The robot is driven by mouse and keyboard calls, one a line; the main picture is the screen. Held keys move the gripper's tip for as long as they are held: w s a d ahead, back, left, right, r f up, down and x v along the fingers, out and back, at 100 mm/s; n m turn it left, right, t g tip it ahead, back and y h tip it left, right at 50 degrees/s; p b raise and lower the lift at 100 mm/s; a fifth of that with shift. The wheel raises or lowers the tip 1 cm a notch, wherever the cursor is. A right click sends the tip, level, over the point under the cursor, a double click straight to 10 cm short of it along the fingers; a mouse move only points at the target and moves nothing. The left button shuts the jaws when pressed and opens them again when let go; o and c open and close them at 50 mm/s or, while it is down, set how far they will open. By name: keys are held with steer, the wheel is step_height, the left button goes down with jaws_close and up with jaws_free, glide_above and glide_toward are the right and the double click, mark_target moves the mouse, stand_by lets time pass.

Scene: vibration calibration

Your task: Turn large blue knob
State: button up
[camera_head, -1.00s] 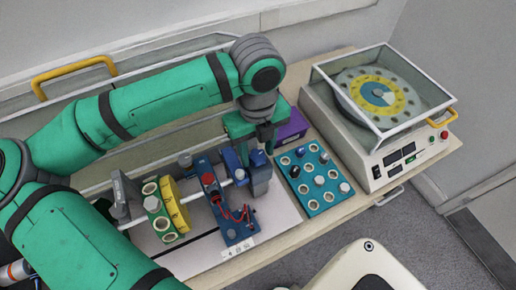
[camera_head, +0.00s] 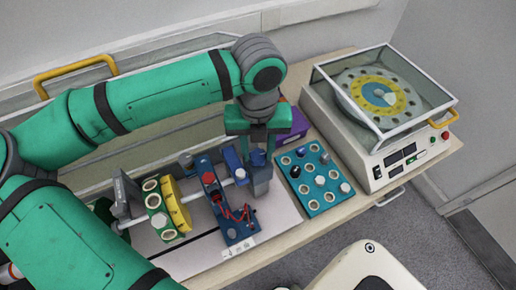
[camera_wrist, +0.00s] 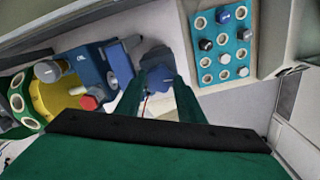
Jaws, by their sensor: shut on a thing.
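The large blue knob (camera_head: 260,182) sits at the right end of the apparatus's metal shaft, beside a blue block with a red button. In the wrist view the dark blue knob (camera_wrist: 156,58) shows between and just beyond my fingertips. My gripper (camera_head: 258,150) comes down on the knob from above, its fingers closed on the knob's upper part. The two green fingers (camera_wrist: 160,84) also show in the wrist view, on either side of the knob. The contact faces are partly hidden.
A teal tray (camera_head: 331,197) of round sockets and small knobs is right of the knob. A purple box (camera_head: 292,126) stands behind. A glass-covered machine (camera_head: 371,152) with a dial is at the far right. A yellow and green wheel assembly (camera_head: 174,205) is on the left.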

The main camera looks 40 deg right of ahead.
steer(key=m, duration=0.4)
steer(key=shift+m, duration=0.3)
steer(key=m, duration=0.3)
steer(key=shift+m, duration=0.4)
steer(key=m, duration=0.3)
steer(key=shift+m, duration=2.3)
steer(key=o, duration=1.1)
